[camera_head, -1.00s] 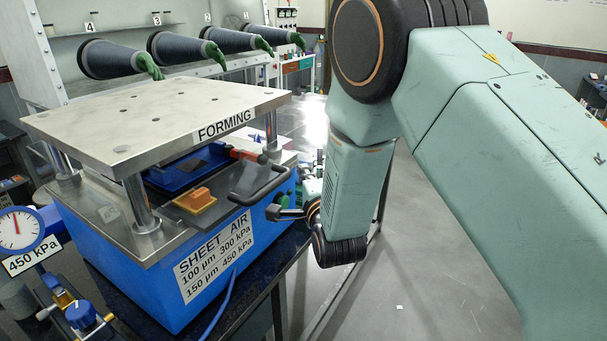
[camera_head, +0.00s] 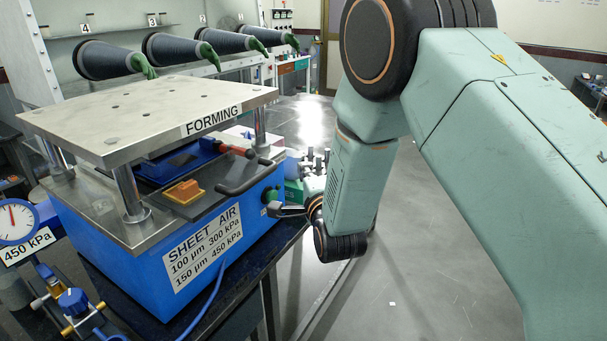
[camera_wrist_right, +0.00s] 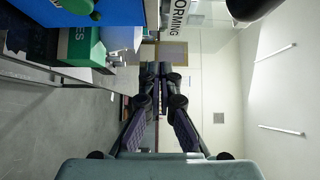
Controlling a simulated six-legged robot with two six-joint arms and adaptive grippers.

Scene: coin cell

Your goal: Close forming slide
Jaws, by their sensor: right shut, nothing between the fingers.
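The forming press has a steel top plate (camera_head: 140,112) marked FORMING, on posts over a blue base (camera_head: 110,258). Its dark slide (camera_head: 214,181) sticks out at the front, with an orange block (camera_head: 185,192) on it. A dark bar handle (camera_head: 246,182) runs along the slide's outer edge. My right gripper (camera_head: 271,210) is below and to the right of the handle, apart from it, beside the base. In the right wrist view its fingers (camera_wrist_right: 158,70) are together and empty. My left gripper is in neither view.
A pressure gauge (camera_head: 17,221) marked 450 kPa and a regulator (camera_head: 74,302) stand at the left. A green box (camera_wrist_right: 83,46) shows in the wrist view beside the blue base. Glove ports (camera_head: 110,59) are behind the press. The floor at the right is open.

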